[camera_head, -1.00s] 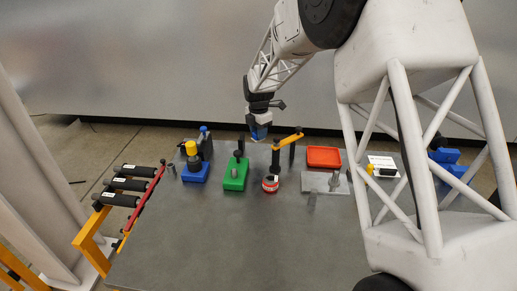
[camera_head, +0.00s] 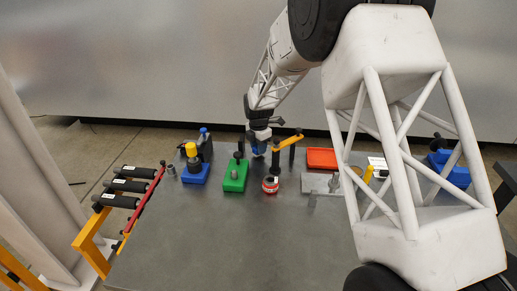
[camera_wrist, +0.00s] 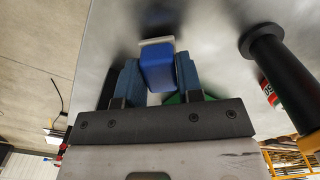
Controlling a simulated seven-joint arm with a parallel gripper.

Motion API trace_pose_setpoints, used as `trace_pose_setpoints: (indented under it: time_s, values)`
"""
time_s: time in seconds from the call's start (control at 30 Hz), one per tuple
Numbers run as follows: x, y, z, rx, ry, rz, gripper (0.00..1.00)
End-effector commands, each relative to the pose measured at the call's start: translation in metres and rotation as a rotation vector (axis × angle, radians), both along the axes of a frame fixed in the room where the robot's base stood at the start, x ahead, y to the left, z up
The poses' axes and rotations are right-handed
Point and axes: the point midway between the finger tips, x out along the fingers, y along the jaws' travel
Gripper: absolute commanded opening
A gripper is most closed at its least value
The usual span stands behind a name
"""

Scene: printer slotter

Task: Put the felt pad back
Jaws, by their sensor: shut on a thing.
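My gripper (camera_wrist: 155,85) is shut on a blue block (camera_wrist: 157,68) with a thin pale strip (camera_wrist: 156,41) along its far end; this looks like the felt pad on its holder. The block sits between the two dark blue fingers. In the head view my gripper (camera_head: 259,151) is low over the back of the table, between the green block and the orange-armed stand. Whether the pad touches the table cannot be told.
The green block with a post (camera_head: 235,178) is close on the left; the orange-armed stand (camera_head: 287,144) is close on the right. A red-and-white tin (camera_head: 270,185), blue block with yellow-topped post (camera_head: 194,173) and red tray (camera_head: 322,158) stand around. The front of the grey table (camera_head: 225,240) is clear.

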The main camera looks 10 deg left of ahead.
Motion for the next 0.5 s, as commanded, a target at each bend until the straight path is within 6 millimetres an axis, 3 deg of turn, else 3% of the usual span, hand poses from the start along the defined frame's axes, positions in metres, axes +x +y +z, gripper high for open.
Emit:
trace_pose_setpoints:
  time_s: [0.5]
  values:
    - [0.0001, 0.0, -0.0104, 0.0, 0.0, 0.0, 0.0]
